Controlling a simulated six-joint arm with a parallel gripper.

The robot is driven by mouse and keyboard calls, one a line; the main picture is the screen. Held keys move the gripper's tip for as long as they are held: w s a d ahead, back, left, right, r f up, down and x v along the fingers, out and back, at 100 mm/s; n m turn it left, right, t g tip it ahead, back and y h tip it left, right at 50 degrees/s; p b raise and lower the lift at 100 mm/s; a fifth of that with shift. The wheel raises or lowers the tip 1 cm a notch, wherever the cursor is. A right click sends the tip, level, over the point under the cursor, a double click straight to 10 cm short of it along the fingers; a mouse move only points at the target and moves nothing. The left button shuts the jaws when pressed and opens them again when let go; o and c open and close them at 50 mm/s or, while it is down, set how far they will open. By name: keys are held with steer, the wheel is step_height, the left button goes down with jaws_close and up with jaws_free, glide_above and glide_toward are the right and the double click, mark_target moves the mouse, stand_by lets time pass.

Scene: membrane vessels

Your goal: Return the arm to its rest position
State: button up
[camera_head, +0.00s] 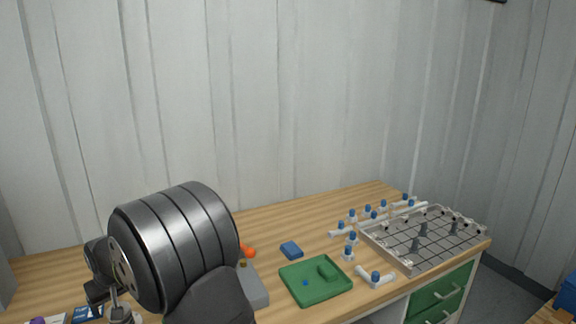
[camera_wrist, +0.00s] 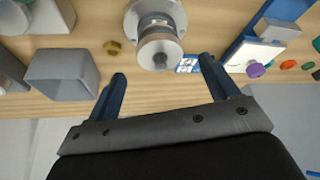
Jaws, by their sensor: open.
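My gripper (camera_wrist: 162,67) is open in the wrist view, with its two blue fingers spread apart and nothing held between them. A metal cylindrical vessel (camera_wrist: 158,50) with a round flange stands on the wooden table, just beyond the gap between the fingertips. It looks apart from both fingers. In the head view my arm's large ribbed metal link fills the lower left and hides part of the table; I cannot make out the fingers there.
The wrist view shows a grey open box (camera_wrist: 62,80) at left, a brass nut (camera_wrist: 113,47) and a purple knob (camera_wrist: 256,70) at right. In the head view, a green tray (camera_head: 290,292), a blue block (camera_head: 291,250) and a gridded rack (camera_head: 385,258) with blue-capped fittings occupy the table's right side.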

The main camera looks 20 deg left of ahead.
steer(key=x, duration=0.3)
steer(key=shift+r, duration=0.25)
steer(key=v, duration=1.7)
steer(key=x, duration=1.7)
steer(key=shift+d+f, duration=0.1)
steer(key=shift+a+r, duration=0.2)
steer(key=shift+r, duration=0.1)
step_height(320, 180, up, 7)
steer(key=s+a+f+n+g, duration=0.1)
steer(key=s+a+f+n, duration=0.2)
steer(key=s+a, duration=0.3)
steer(key=shift+s+a+n+g, duration=0.4)
steer(key=shift+s+n, duration=0.35)
steer(key=shift+n, duration=0.05)
